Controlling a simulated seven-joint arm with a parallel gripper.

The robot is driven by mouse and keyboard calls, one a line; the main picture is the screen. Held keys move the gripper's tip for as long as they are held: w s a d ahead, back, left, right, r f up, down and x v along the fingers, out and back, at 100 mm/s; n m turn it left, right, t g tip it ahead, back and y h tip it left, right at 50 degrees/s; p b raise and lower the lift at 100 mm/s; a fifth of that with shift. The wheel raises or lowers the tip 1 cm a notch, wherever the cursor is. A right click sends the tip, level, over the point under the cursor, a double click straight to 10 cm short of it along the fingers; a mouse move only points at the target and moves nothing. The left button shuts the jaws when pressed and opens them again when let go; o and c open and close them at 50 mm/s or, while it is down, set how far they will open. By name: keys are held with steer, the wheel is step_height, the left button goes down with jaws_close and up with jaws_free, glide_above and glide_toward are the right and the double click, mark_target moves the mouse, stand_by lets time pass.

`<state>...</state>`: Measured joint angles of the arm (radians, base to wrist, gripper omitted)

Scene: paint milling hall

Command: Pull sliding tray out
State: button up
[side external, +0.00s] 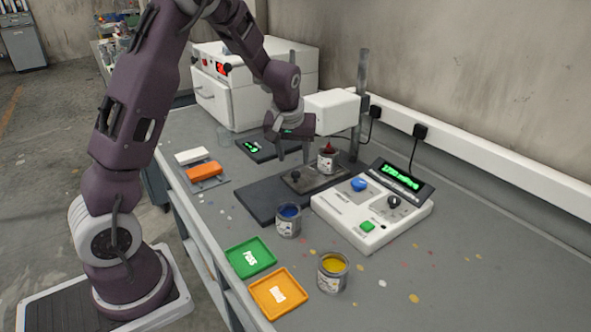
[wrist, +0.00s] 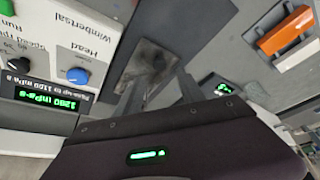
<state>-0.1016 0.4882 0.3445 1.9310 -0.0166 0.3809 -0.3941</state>
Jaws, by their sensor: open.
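The sliding tray (side external: 318,181) is a small dark metal plate with a knob (side external: 296,175) near its front end. It lies on a long dark base slab (side external: 262,200). A can of red paint (side external: 327,162) stands at the tray's back end, below the white measuring head (side external: 331,111). My gripper (side external: 293,160) is open and empty, pointing down just above the knob, with its fingers spread. In the wrist view the tray (wrist: 146,62) shows ahead of my gripper (wrist: 158,92); the knob is dark and blurred there. I cannot tell whether a finger touches anything.
A white control box (side external: 366,215) stands right of the slab. A blue paint can (side external: 288,220) is near its front corner. A yellow can (side external: 333,272), green tray (side external: 250,258) and orange tray (side external: 278,293) are in front. An orange block (side external: 204,171) lies left. The slab's front half is bare.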

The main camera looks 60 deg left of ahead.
mark_target(296, 173)
steer(key=x, duration=0.7)
steer(key=shift+r, duration=0.1)
jaws_close()
steer(key=shift+s+d, duration=0.1)
stand_by(1.0)
